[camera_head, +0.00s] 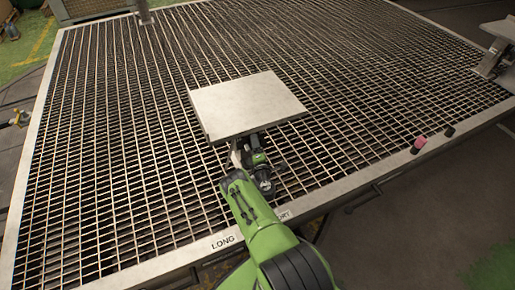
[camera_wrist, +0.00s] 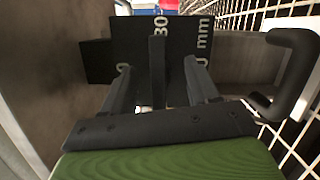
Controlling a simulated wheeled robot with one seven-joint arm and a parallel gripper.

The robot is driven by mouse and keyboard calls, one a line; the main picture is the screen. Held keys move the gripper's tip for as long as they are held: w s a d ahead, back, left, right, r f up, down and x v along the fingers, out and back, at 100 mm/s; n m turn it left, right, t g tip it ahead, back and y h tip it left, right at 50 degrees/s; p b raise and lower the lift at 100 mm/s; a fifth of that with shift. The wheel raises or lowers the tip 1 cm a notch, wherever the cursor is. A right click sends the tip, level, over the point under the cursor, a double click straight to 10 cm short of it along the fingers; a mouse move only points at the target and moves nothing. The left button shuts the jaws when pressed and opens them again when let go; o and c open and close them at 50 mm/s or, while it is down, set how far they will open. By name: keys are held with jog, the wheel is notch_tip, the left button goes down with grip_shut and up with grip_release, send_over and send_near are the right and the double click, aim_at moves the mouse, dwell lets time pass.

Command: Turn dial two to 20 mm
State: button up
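In the wrist view a black dial (camera_wrist: 180,38) with white markings is close ahead. I read "30" near its middle, "mm" at the right with a partly hidden figure, and a partly covered digit at the left. A narrow upright black bar (camera_wrist: 157,72) stands in front of the dial, between the fingers of my gripper (camera_wrist: 157,68). The fingers are apart, with a gap on each side of the bar. In the head view my gripper (camera_head: 260,172) is at the near edge of a grey plate, which hides the dial. No label tells which dial this is.
The square grey plate (camera_head: 247,103) stands above a large metal grating (camera_head: 120,130). A black bracket-like handle (camera_wrist: 292,75) is close at the right in the wrist view. Open grating surrounds the plate.

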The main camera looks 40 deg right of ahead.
jog(key=o, duration=0.7)
jog(key=shift+r, duration=0.1)
jog(key=s+a+p, duration=0.2)
jog(key=s+p, duration=0.6)
jog(key=shift+s+a, duration=0.25)
jog(key=shift+s, duration=0.1)
jog(key=shift+c, duration=0.4)
